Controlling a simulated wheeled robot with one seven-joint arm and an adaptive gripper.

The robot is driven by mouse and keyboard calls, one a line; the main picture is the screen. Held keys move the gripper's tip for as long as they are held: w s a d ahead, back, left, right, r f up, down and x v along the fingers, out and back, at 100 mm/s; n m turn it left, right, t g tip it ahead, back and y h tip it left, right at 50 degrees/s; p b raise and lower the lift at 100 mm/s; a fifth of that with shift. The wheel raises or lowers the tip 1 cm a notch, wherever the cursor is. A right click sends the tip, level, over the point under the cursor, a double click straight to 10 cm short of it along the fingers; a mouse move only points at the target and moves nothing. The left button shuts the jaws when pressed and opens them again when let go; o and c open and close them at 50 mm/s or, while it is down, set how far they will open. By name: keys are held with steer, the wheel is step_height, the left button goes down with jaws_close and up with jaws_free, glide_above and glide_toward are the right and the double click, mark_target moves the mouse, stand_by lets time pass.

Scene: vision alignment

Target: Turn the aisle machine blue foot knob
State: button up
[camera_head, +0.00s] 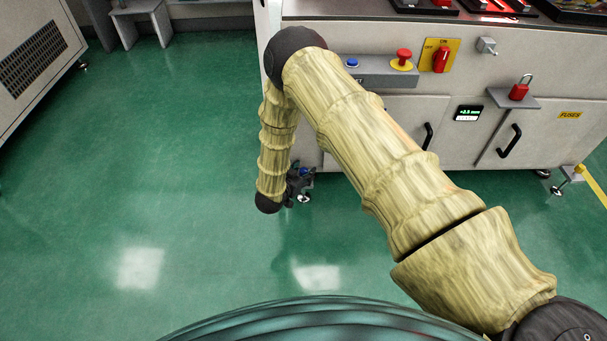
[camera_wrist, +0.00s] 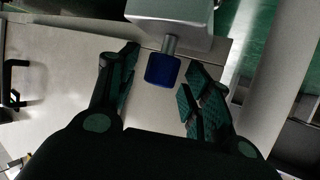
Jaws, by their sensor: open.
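The white aisle machine (camera_head: 555,60) stands at the back right in the head view. Its blue foot knob (camera_wrist: 163,70) shows in the wrist view, on a short metal stem under a grey block (camera_wrist: 170,14). In the head view the blue knob (camera_head: 304,171) is a small spot at the machine's lower left corner, partly hidden by my gripper. My gripper (camera_head: 300,181) is low beside that corner. In the wrist view my gripper (camera_wrist: 163,68) is open, one finger on each side of the knob. A gap shows on both sides. I cannot tell the knob's exact depth between the fingers.
The front panel carries a blue button (camera_head: 352,63), a red emergency stop (camera_head: 403,57), a red switch (camera_head: 441,60) and a padlock (camera_head: 519,90). Black door handles (camera_head: 510,141) stick out below. Another foot (camera_head: 572,174) is at the right. Green floor (camera_head: 150,180) lies clear left.

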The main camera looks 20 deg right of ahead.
steer(key=shift+w+d+f, duration=0.2)
steer(key=shift+w+d, duration=0.15)
steer(key=c, duration=1)
steer(key=shift+c, duration=0.2)
steer(key=shift+r+p, duration=0.1)
steer(key=shift+p, duration=0.25)
